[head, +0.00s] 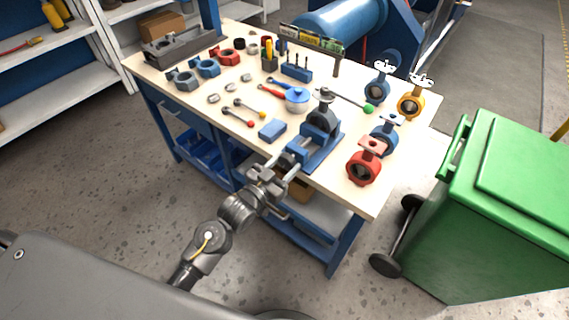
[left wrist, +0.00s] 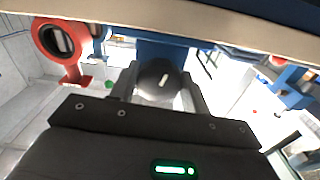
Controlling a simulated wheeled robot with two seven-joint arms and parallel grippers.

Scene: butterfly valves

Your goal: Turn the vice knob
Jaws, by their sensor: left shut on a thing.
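A blue bench vice (head: 318,142) is fixed near the front edge of the workbench (head: 378,205). My left gripper (head: 284,166) reaches up to the vice's front end, at the bench edge. In the left wrist view, my gripper (left wrist: 158,84) has a finger on either side of the dark rounded vice knob (left wrist: 156,76) and is shut on it. My right gripper is not in view.
Red, blue and yellow butterfly valves, including a red one (head: 364,162), stand to the right of the vice. A blue block (head: 272,129) and hand tools lie to its left. A green bin (head: 500,210) stands right of the bench.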

